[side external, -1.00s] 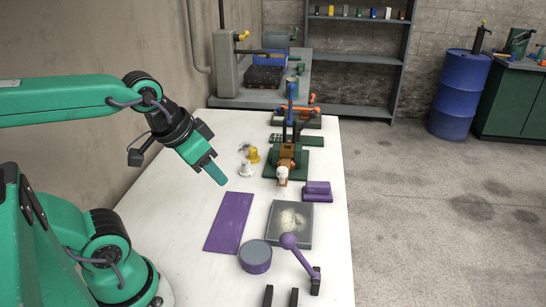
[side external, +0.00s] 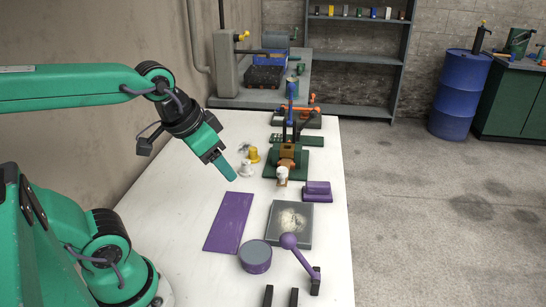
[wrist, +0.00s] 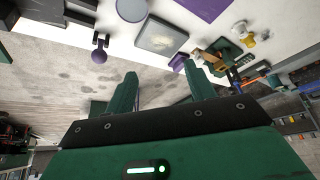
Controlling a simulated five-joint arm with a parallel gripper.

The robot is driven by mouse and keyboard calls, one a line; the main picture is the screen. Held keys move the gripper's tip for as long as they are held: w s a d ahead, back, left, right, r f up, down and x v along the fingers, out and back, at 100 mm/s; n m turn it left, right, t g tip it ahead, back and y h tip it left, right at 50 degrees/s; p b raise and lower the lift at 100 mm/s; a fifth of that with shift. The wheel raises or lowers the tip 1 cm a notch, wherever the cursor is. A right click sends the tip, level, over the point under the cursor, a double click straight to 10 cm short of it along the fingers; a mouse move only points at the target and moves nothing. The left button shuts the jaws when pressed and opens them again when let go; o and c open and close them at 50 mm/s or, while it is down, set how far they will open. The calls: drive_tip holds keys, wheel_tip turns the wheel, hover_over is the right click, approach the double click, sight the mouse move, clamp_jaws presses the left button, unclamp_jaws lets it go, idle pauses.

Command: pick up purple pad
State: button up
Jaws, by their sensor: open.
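A flat purple rectangle (side external: 229,222) lies on the white table; part of it shows at the top of the wrist view (wrist: 205,7). A small purple block on a purple base (side external: 317,191) sits to its right; a purple piece also shows in the wrist view (wrist: 178,62). A round purple puck with a grey top (side external: 255,258) stands nearer the camera. I cannot tell for sure which is called the pad. My gripper (side external: 234,178) is above the table near the far end of the flat rectangle, touching nothing. In the wrist view its jaws (wrist: 162,85) are apart and empty.
A grey square plate (side external: 291,224) with a pale worn patch lies beside the rectangle. A purple ball-headed lever (side external: 289,241) stands near it. White (side external: 246,168) and yellow (side external: 253,155) pieces and a green fixture (side external: 286,162) stand farther back. The table's left part is clear.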

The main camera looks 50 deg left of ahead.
drive_tip(key=w+r+m+g, duration=0.1)
drive_tip(key=w+r+m, duration=0.1)
drive_tip(key=w, duration=0.7)
drive_tip(key=m+g, duration=0.4)
drive_tip(key=m, duration=0.2)
hover_over(318, 183)
wheel_tip(318, 183, down, 18)
drive_tip(key=shift+r, duration=0.1)
drive_tip(key=shift+w+f, duration=0.1)
drive_tip(key=shift+f, duration=0.2)
drive_tip(key=shift+d+f, duration=0.1)
drive_tip(key=shift+f, duration=3.8)
drive_tip(key=c, duration=1.1)
